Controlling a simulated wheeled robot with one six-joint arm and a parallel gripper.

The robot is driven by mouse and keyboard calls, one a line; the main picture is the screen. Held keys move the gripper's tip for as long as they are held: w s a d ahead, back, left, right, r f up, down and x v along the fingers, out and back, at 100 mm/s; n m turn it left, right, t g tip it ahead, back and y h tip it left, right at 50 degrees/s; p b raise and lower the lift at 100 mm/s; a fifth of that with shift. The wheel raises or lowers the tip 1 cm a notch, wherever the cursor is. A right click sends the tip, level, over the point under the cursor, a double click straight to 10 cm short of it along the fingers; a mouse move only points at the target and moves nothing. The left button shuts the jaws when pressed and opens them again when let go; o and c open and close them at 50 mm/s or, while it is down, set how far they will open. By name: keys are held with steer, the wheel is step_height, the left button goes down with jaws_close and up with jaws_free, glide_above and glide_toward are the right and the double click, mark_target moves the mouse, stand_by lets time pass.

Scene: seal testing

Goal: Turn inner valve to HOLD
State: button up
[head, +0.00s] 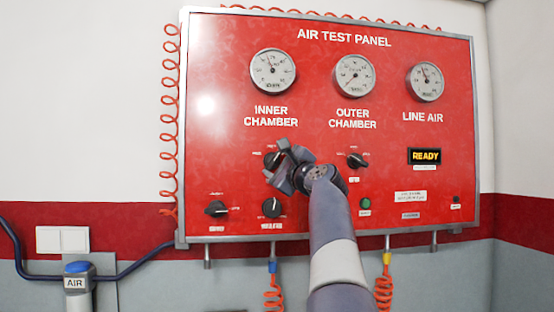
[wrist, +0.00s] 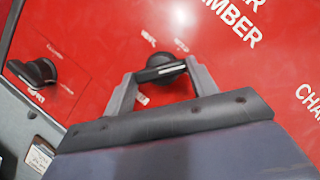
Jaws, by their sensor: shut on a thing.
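The inner valve is a black knob (head: 272,158) under the INNER CHAMBER lettering on the red panel, partly covered by my gripper in the head view. My gripper (head: 285,166) is at this knob. In the wrist view, the two grey fingers of my gripper (wrist: 160,76) stand on either side of the knob's bar (wrist: 163,70) and are shut on it. A white pointer line shows on the bar. Small white labels surround the knob, too small to read, so I cannot tell which one the pointer marks.
The outer chamber knob (head: 357,160) is to the right. Two lower knobs, one at left (head: 216,208) and one near my gripper (head: 271,207), sit below. Three gauges line the top, including the inner chamber gauge (head: 272,71). Orange hoses hang below.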

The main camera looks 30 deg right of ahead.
steer(key=n+g+y, duration=0.1)
steer(key=n, duration=0.3)
steer(key=shift+r+p, duration=0.1)
steer(key=shift+p, duration=0.3)
steer(key=shift+r+n+g+y, duration=0.1)
steer(key=shift+n+g+y, duration=0.35)
steer(key=shift+n, duration=1.05)
steer(key=shift+g, duration=0.25)
steer(key=o, duration=1)
steer(key=s+b, duration=0.1)
steer(key=s, duration=0.2)
steer(key=s+b, duration=0.1)
steer(key=s, duration=0.3)
steer(key=s+b, duration=0.2)
steer(key=s, duration=0.2)
steer(key=shift+a, duration=0.3)
steer(key=shift+c, duration=0.5)
